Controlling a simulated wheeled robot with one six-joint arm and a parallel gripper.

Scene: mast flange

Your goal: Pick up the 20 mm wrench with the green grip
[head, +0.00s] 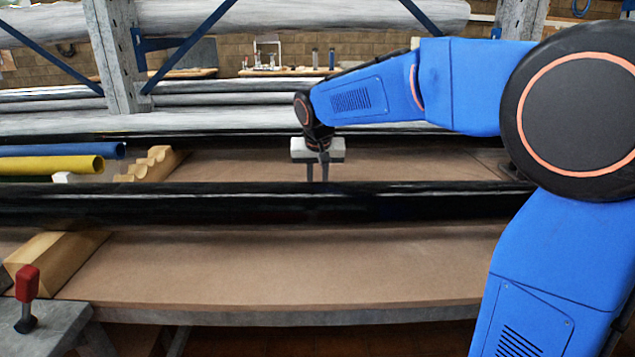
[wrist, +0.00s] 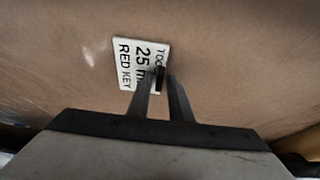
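No wrench with a green grip shows in either view. My gripper (head: 317,174) points down over the brown board behind the black pipe, its two fingers apart. The pipe hides what lies below the fingertips. In the wrist view my gripper (wrist: 161,78) is open over a white label (wrist: 126,60), partly covered by the fingers; it reads "TOO", "25 m" and "RED KEY". A small dark shape sits at the fingertips; I cannot tell what it is. Nothing clearly held shows between the fingers.
The long black pipe (head: 240,203) crosses in front of my gripper. Blue (head: 60,150) and yellow (head: 50,165) tubes lie left, near a notched wooden block (head: 155,163). A red-handled clamp (head: 27,285) stands front left. The front brown board (head: 270,270) is bare.

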